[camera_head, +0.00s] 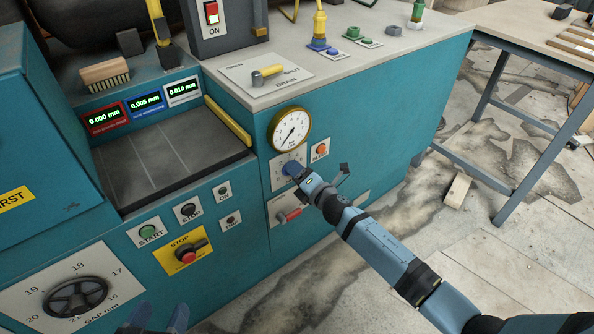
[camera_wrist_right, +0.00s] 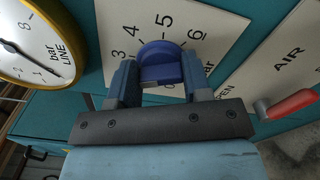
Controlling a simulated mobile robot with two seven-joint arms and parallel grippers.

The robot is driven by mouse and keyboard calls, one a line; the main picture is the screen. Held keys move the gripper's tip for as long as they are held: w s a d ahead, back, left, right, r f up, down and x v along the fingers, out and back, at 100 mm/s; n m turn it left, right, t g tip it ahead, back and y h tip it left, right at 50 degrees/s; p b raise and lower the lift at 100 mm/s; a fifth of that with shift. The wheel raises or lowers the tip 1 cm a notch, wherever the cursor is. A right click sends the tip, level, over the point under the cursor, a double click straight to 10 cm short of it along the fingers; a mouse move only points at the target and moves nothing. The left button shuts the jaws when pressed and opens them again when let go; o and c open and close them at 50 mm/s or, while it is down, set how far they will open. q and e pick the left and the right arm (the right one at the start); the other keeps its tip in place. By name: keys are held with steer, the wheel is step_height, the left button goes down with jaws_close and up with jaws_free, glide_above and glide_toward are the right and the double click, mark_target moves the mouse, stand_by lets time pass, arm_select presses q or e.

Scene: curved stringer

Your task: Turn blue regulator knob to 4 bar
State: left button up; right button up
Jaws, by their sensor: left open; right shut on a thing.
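The blue regulator knob (camera_head: 292,167) sits on the teal machine's front panel, just below the round yellow-rimmed gauge (camera_head: 291,129). My right gripper (camera_head: 299,174) is shut on the knob. In the right wrist view the blue knob (camera_wrist_right: 160,62) is between the two fingers of the right gripper (camera_wrist_right: 161,80). A printed scale (camera_wrist_right: 160,35) with 3, 4, 5 and 6 shows around its far side. The gauge (camera_wrist_right: 38,40) is partly cut off there; its exact reading is unclear. My left gripper (camera_head: 158,318) is open and empty at the bottom edge of the head view.
A red-handled AIR valve (camera_head: 288,215) is below the knob; it also shows close to the right gripper in the right wrist view (camera_wrist_right: 290,104). An orange button (camera_head: 321,149) is right of the knob. A table stands at right.

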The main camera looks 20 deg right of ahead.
arm_select(q)
steer(key=s+a+f+g+y+p, duration=0.1)
steer(key=f+p, duration=0.1)
steer(key=p, duration=0.1)
steer(key=s+a+f+g+y+p, duration=0.1)
steer(key=a+p, duration=0.1)
steer(key=p, duration=0.1)
steer(key=shift+s+f+g, duration=0.1)
steer(key=shift+f+g, duration=0.3)
arm_select(e)
steer(key=m, duration=1.2)
steer(key=shift+f+m, duration=0.15)
steer(key=shift+m, duration=0.15)
arm_select(q)
steer(key=shift+f, duration=0.1)
arm_select(e)
steer(key=o, duration=0.9)
steer(key=shift+f, duration=0.1)
